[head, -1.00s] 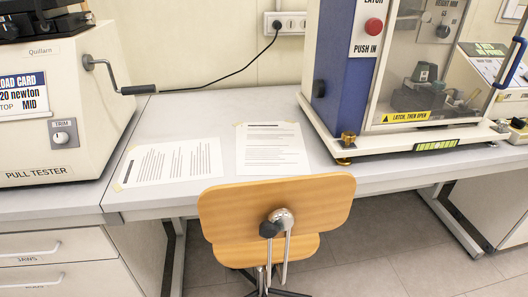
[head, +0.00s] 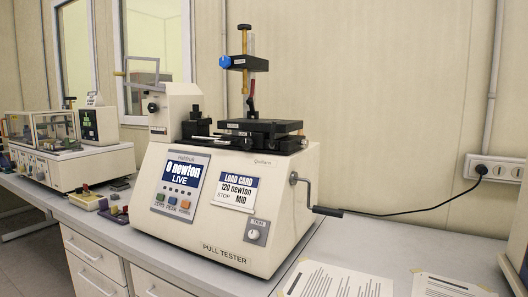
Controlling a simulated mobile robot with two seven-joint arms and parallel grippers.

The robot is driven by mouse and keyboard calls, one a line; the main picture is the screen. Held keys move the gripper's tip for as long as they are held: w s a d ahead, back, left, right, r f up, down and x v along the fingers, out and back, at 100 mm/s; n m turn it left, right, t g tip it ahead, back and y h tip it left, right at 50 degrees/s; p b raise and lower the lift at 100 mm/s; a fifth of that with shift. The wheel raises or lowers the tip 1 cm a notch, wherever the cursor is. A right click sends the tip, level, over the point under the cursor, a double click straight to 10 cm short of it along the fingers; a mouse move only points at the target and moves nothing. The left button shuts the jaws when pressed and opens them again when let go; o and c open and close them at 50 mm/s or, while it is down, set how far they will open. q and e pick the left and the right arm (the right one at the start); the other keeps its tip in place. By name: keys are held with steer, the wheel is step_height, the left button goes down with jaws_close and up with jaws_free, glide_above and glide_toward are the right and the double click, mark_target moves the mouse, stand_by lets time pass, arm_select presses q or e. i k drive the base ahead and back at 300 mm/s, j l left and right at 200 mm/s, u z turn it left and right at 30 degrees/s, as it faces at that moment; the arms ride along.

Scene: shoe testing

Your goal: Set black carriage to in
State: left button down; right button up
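The pull tester (head: 225,205) is a large cream machine in the middle of the head view, on the grey bench. On its top a black carriage (head: 262,127) with a flat slide assembly sits toward the right. A brass post with a black bracket and a blue knob (head: 226,62) rises behind the carriage. A crank with a black handle (head: 326,211) sticks out of the machine's right side. The front display reads 0 newton LIVE. I cannot tell the carriage's exact position along its slide. Neither of my grippers is in view.
Another cream machine (head: 65,150) stands further left. Printed sheets (head: 335,282) lie at the front right. A cable runs behind to a wall socket (head: 495,168).

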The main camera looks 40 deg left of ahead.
mark_target(261, 140)
steer(key=u, duration=1.25)
steer(key=k+j, duration=0.05)
